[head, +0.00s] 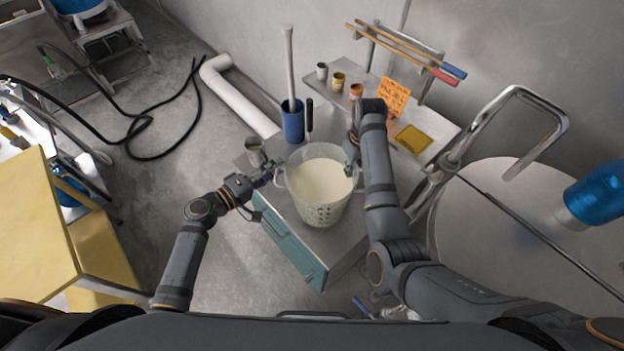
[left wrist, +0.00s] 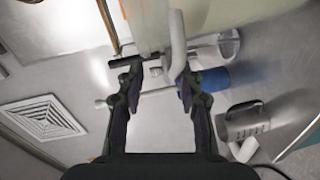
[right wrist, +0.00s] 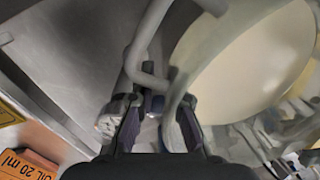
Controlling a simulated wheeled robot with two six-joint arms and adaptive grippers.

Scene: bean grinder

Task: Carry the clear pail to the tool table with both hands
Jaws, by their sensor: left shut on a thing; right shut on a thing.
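The clear pail (head: 318,213), with pale cream contents, is upright on or just above a metal-topped table (head: 345,238) with a teal front. I cannot tell whether its base touches. My left gripper (head: 273,176) is shut on the pail's handle at its left side. My right gripper (head: 351,152) is shut on the handle at its upper right side. In the left wrist view, the fingers (left wrist: 158,78) close around a grey handle beside the pail wall (left wrist: 148,22). In the right wrist view, the fingers (right wrist: 158,103) are at a grey handle beside the pail (right wrist: 240,65).
A blue holder (head: 293,122) with a long-handled tool and a metal mug (head: 255,152) stand behind and left of the pail. A shelf behind holds small cups, an orange card (head: 392,97) and a yellow tray (head: 412,139). A large round drum (head: 500,215) stands at right.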

